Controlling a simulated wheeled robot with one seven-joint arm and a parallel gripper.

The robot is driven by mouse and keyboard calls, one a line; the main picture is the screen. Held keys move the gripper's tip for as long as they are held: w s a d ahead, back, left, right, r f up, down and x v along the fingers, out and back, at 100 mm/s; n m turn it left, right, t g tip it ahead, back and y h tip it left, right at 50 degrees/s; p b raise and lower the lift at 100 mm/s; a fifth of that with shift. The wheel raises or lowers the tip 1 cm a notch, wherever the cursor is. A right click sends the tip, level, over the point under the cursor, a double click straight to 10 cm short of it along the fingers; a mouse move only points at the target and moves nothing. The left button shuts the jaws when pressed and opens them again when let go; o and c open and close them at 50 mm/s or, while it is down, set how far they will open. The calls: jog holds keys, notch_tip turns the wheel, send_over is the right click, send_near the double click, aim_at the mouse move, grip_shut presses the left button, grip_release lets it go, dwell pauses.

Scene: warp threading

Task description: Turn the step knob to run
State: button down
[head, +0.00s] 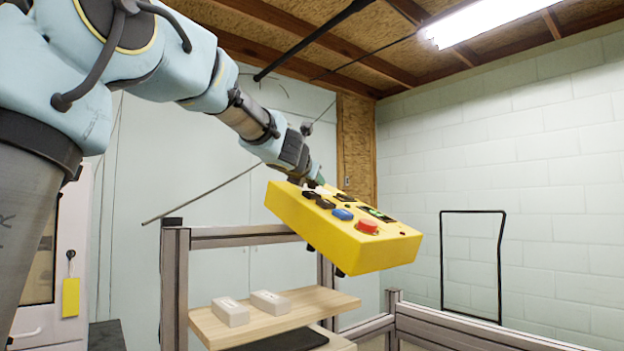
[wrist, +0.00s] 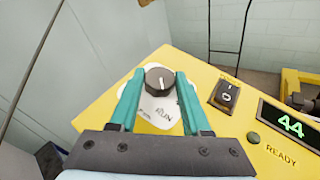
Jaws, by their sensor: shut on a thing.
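The step knob (wrist: 159,79) is a dark round knob with a white pointer line, on a pale label plate (wrist: 160,112) at one end of the yellow control box (head: 325,236). The word RUN reads on the plate below the knob in the wrist view. The pointer line's exact setting is hard to tell. My gripper (wrist: 159,75) has its teal fingers on both sides of the knob and is shut on it. In the head view my gripper (head: 311,184) reaches the box's far end, where the knob is hidden.
A rocker switch (wrist: 226,95), a display reading 44 (wrist: 290,126) and a READY lamp (wrist: 253,138) sit beside the knob. The box also has a blue button (head: 342,214) and a red button (head: 367,226). Two pale blocks lie on a wooden shelf (head: 325,302) below.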

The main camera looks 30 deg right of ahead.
jog(key=shift+c, duration=1.8)
grip_release()
jog(key=v, duration=1)
jog(key=shift+s+a, duration=0.2)
jog(key=shift+s, duration=0.05)
